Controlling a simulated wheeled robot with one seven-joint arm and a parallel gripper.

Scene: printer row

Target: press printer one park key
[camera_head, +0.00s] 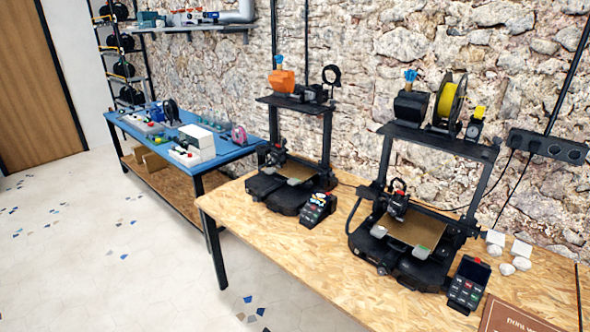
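Two black 3D printers stand on a wood-chip board table. The left printer (289,172) has an orange object on its top shelf, and a small dark control box (318,208) with a lit screen and keys sits at its front right. The right printer (405,239) carries a yellow spool on top, and a similar control box (468,284) with red and pale keys sits at its front right. I see no number on either printer, and the key labels are too small to read. My gripper is not in view.
A blue-topped bench (231,147) with tools stands at the left. White blocks and round lumps (507,268) lie by the right printer. A brown sign (513,317) is at bottom right. The tiled floor is clear.

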